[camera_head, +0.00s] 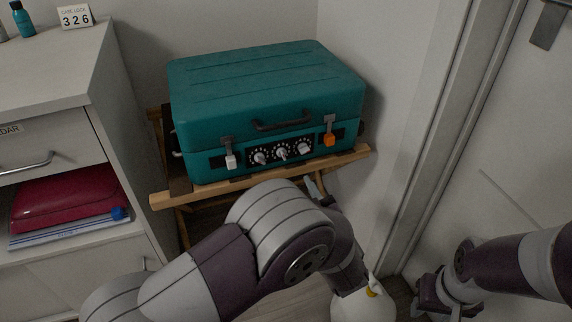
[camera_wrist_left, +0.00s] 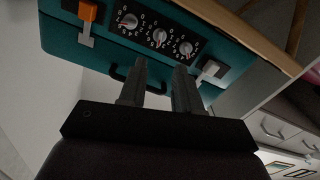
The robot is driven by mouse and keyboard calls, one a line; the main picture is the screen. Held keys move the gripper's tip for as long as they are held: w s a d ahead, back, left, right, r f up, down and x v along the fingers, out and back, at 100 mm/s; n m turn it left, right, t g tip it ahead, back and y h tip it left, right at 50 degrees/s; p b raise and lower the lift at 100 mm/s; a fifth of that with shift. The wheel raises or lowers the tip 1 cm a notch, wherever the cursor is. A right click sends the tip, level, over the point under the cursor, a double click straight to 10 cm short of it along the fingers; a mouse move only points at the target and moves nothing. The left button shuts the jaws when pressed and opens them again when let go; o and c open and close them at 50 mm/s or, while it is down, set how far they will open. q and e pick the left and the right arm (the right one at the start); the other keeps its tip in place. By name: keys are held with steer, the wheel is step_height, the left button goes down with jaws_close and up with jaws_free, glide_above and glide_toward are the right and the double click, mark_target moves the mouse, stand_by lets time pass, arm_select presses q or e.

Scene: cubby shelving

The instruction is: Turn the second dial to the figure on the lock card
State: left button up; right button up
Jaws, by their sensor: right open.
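The lock card (camera_head: 75,18) stands on the cabinet top at the upper left and reads 3 2 6. The teal case (camera_head: 265,90) is closed, with three dials on its front. The second dial (camera_head: 282,152) is the middle one; it also shows in the left wrist view (camera_wrist_left: 159,38), which sees the case upside down. Its pointer setting is too small to read surely. My left gripper (camera_wrist_left: 158,75) is open and empty, its fingers apart in front of the case and clear of the dials; my arm mostly hides it in the head view. My right gripper (camera_head: 428,298) is open at the lower right, far from the case.
The case sits on a wooden stand (camera_head: 350,157). A white latch (camera_head: 230,160) and an orange latch (camera_head: 329,139) flank the dials, below a dark handle (camera_head: 282,122). A cabinet (camera_head: 120,130) stands left, holding a red folder (camera_head: 70,195). A door (camera_head: 510,130) is at right.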

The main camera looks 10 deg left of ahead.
mark_target(284, 156)
arm_select(q)
steer(key=b+x, duration=0.4)
steer(key=x, duration=0.6)
steer(key=shift+w+a+f, duration=0.1)
steer(key=shift+w+f, duration=0.05)
steer(key=shift+w, duration=0.05)
steer(key=shift+w+a, duration=0.15)
steer(key=shift+w, duration=0.1)
jaws_close()
